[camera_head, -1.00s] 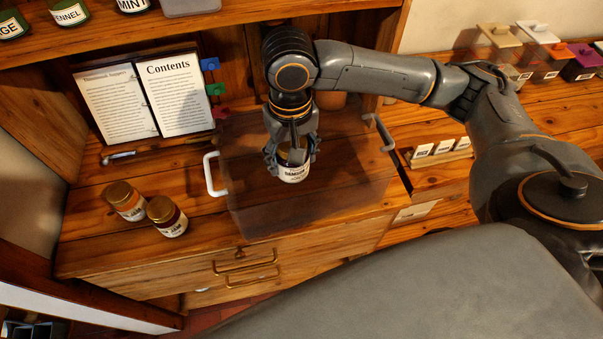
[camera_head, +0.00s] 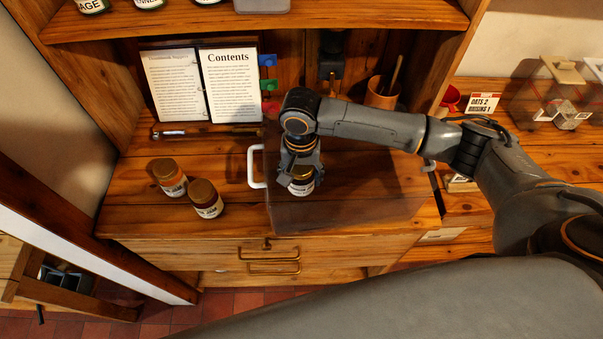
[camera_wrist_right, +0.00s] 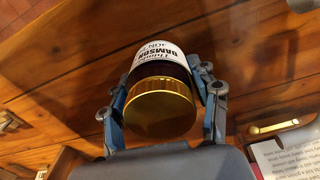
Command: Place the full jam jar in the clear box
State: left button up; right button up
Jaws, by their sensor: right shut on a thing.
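My right gripper (camera_head: 301,178) is shut on a jam jar (camera_head: 301,187) with a gold lid and a white label. In the right wrist view the jar (camera_wrist_right: 160,105) sits between the two fingers, and its label reads "Damson". The clear box (camera_head: 350,215) stands on the wooden counter, with a white handle (camera_head: 256,167) at its left end. The jar is within the box's outline, near its left end. I cannot tell whether it touches the box floor. My left gripper is not in view.
An open book (camera_head: 205,85) and a wooden-handled tool (camera_head: 205,131) are behind. A terracotta pot (camera_head: 381,93) stands behind the box.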

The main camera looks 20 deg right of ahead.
jog(key=shift+f, duration=0.2)
jog(key=shift+f, duration=0.1)
jog(key=o, duration=1.5)
notch_tip(320, 180, up, 12)
jog(key=shift+r+b, duration=0.15)
jog(key=shift+b, duration=1)
